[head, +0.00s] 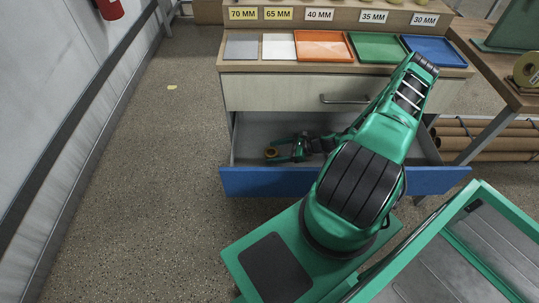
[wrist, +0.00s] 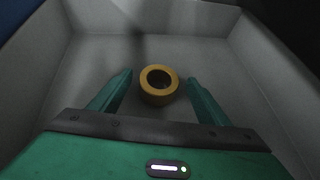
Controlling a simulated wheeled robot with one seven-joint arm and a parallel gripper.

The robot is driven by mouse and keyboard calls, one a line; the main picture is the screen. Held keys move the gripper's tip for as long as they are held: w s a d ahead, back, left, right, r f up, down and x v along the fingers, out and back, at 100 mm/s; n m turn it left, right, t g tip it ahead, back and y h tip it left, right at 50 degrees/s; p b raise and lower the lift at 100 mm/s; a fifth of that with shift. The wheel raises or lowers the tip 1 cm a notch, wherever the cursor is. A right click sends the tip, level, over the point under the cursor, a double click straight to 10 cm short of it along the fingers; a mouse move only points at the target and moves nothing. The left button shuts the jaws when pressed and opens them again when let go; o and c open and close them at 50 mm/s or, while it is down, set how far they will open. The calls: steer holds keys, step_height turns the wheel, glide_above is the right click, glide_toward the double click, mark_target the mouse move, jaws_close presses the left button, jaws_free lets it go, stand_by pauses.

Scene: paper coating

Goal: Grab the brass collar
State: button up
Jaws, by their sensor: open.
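The brass collar (wrist: 147,94) is a short yellow ring with a dark hole, lying on the grey floor of an open drawer. It also shows small in the head view (head: 271,153), near the drawer's left end. My gripper (wrist: 163,84) is open, with its two green fingers on either side of the collar and a visible gap on each side. The collar sits between the fingertips, a little nearer the left finger. In the head view my gripper (head: 282,154) reaches into the drawer from the right.
The open drawer (head: 345,181) has a blue front and grey walls close around my gripper. A closed drawer (head: 275,93) is above it. Orange, green and blue trays (head: 323,46) lie on the bench top under size labels. Brown tubes (head: 485,144) lie at the right.

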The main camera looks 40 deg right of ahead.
steer(key=c, duration=1.2)
steer(key=shift+r, duration=0.1)
steer(key=shift+c, duration=0.2)
